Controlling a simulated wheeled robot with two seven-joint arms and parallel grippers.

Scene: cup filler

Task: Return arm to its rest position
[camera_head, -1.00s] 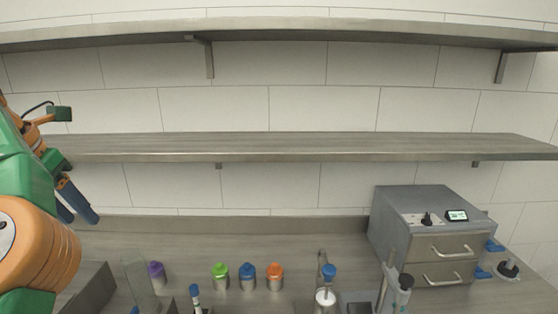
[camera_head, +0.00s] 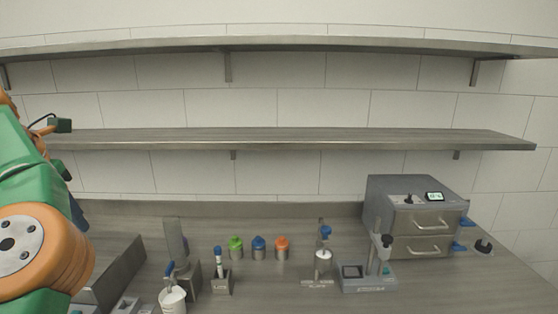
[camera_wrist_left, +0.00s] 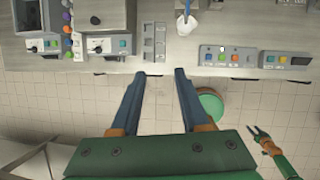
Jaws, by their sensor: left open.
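My left arm, green and orange, comes in from the left in the head view. Its gripper shows there only as a bit of blue finger (camera_head: 78,212) behind the arm. In the left wrist view my left gripper (camera_wrist_left: 166,73) is open, its two blue fingers wide apart with nothing between them. The fingers are over the tiled floor, with their tips near the front edge of the counter (camera_wrist_left: 125,62). My right gripper (camera_wrist_left: 258,133) shows small at the right of the left wrist view; its two dark fingers are spread apart.
A grey drawer box (camera_head: 415,215) stands at the right of the counter. Green (camera_head: 235,247), blue (camera_head: 259,248) and orange (camera_head: 282,248) capped containers stand mid-counter. A white cup (camera_head: 172,300) is at the front left. Shelves (camera_head: 300,138) run along the wall. A round green object (camera_wrist_left: 208,106) is on the floor side.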

